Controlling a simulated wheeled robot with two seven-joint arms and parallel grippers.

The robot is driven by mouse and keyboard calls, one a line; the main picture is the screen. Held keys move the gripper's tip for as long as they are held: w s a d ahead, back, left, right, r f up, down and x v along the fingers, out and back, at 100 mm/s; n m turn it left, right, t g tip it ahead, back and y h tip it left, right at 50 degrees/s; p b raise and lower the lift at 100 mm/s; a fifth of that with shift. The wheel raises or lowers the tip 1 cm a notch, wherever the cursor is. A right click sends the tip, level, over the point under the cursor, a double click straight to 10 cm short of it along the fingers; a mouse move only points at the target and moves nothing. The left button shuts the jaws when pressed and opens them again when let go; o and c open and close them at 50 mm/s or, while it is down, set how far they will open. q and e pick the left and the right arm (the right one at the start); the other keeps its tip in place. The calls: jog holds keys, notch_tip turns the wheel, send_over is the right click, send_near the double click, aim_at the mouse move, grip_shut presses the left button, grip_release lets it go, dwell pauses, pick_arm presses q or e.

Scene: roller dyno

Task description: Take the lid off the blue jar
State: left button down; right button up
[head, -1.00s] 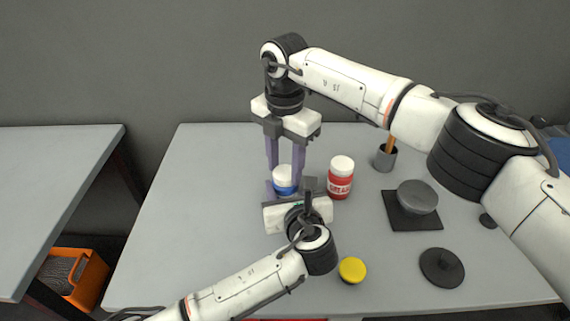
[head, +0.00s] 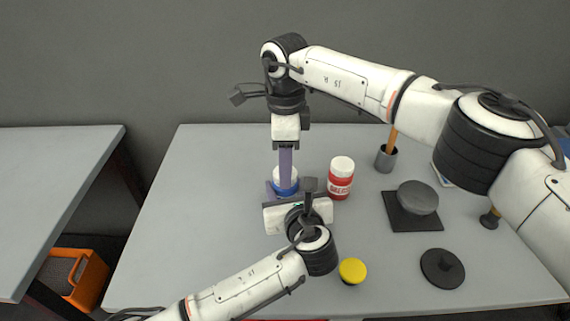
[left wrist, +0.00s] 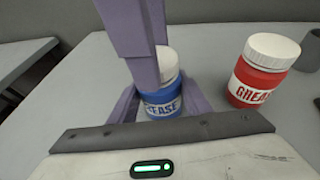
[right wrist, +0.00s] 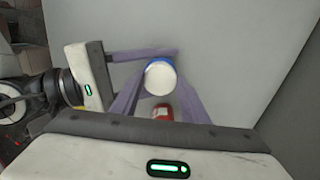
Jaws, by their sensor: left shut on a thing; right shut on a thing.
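The blue jar (left wrist: 163,106), labelled as grease, stands on the table with its white lid (left wrist: 167,64) on it. My left gripper (head: 284,189) is shut around the jar's blue body, low down from the near side. My right gripper (head: 286,172) points down from above and is shut on the white lid. In the right wrist view the lid (right wrist: 160,78) sits between the right fingers. The fingers hide part of the jar and lid in the head view.
A red grease jar (head: 340,180) with a white lid stands just right of the blue jar. The table's left side is clear.

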jog(key=n, duration=0.7)
jog(key=shift+r, duration=0.3)
jog(key=shift+r, duration=0.85)
jog(key=shift+r, duration=2.05)
pick_arm(q)
jog(key=c, duration=0.9)
grip_release()
jog(key=shift+s, duration=0.1)
